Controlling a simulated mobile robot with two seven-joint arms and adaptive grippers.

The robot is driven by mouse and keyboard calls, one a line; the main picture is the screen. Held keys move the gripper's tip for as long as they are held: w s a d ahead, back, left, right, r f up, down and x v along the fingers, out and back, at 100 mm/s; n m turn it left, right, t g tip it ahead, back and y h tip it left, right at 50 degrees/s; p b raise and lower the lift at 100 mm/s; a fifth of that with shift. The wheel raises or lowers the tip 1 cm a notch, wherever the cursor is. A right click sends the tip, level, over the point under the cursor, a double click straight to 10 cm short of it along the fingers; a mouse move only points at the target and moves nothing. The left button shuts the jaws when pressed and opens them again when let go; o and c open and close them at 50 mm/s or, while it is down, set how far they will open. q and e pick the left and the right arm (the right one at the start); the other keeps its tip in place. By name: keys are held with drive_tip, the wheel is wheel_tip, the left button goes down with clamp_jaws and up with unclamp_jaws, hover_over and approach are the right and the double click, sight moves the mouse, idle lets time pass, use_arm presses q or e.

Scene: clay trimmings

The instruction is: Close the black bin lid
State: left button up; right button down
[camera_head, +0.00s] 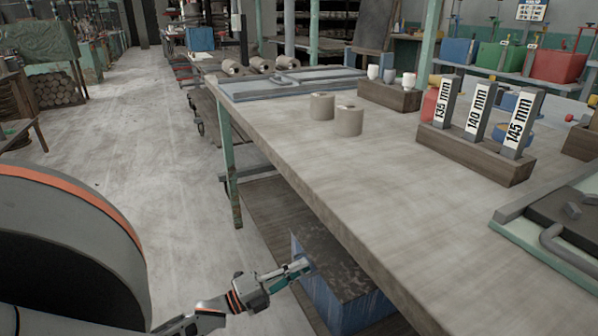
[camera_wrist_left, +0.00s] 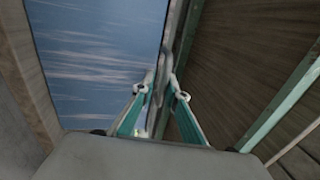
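A blue bin (camera_head: 345,312) stands on the low shelf under the workbench, with a dark, worn lid (camera_head: 340,262) on top. The lid looks nearly flat over the bin; I cannot tell whether it is fully shut. My left gripper (camera_head: 302,267) is at the lid's left edge, by the bin's blue side. In the left wrist view a blue streaked face (camera_wrist_left: 100,60) fills the left, and the left gripper (camera_wrist_left: 162,92) has its fingertips apart beside that face's right edge. Whether they touch it is unclear. My right gripper is not in view.
The workbench (camera_head: 300,150) overhangs the bin closely. On it are two clay cylinders (camera_head: 349,121) and a wooden block (camera_head: 470,152) with numbered gauges. A green table leg (camera_head: 229,165) stands left of the bin. The aisle floor (camera_head: 130,140) is clear.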

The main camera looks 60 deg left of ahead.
use_arm(q)
drive_tip(key=v, duration=1.2)
drive_tip(key=shift+a, duration=0.1)
